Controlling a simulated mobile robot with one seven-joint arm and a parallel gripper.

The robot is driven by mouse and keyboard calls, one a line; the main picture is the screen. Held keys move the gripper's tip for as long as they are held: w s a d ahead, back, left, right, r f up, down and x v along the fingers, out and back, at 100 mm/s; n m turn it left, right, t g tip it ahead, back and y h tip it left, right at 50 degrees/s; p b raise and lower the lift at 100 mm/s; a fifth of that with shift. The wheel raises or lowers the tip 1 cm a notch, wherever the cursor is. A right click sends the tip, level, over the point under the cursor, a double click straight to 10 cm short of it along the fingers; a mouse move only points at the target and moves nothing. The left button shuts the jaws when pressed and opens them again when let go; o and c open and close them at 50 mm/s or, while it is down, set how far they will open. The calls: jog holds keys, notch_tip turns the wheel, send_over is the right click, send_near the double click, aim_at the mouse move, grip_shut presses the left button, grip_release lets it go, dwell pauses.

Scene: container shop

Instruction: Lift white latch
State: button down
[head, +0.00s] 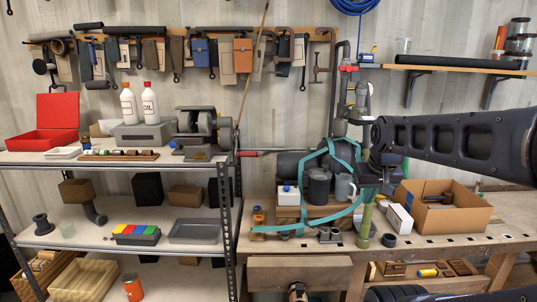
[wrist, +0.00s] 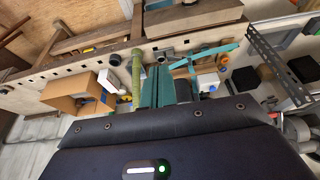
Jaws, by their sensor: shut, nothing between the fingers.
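I cannot make out a white latch for certain in either view. In the head view, a small white container with a blue cap (head: 287,195) stands at the left on a wooden crate (head: 305,213). A white box (head: 399,219) leans by the cardboard box.
A dark mug (head: 319,186) stands on the crate. An open cardboard box (head: 445,208) sits right of my gripper. A metal shelf rack (head: 228,200) stands at left. The bench front (head: 460,240) is mostly clear.

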jog(key=c, duration=2.2)
grip_release()
jog(key=shift+s+d+r, duration=0.15)
jog(key=shift+d+r, duration=0.05)
jog(key=shift+r, duration=0.15)
jog(key=c, duration=1.4)
grip_release()
jog(key=shift+d+r+t, duration=0.15)
jog(key=shift+t, duration=0.15)
jog(key=shift+c, duration=0.2)
jog(key=o, duration=0.4)
jog(key=shift+r, duration=0.1)
jog(key=shift+c, duration=0.2)
jog(key=shift+o, duration=1.2)
jog(key=w+d+r+g, duration=0.2)
jog(key=w+d+r, duration=0.1)
jog(key=w+r, duration=1.1)
notch_tip(320, 180, up, 3)
jog(key=shift+w+f, duration=0.15)
jog(key=shift+w, duration=0.1)
notch_tip(320, 180, up, 10)
jog(key=g, duration=0.3)
send_over(368, 117)
notch_tip(368, 117, down, 10)
jog(key=shift+w+f, duration=0.1)
jog(key=shift+f, duration=0.05)
jog(key=c, duration=1)
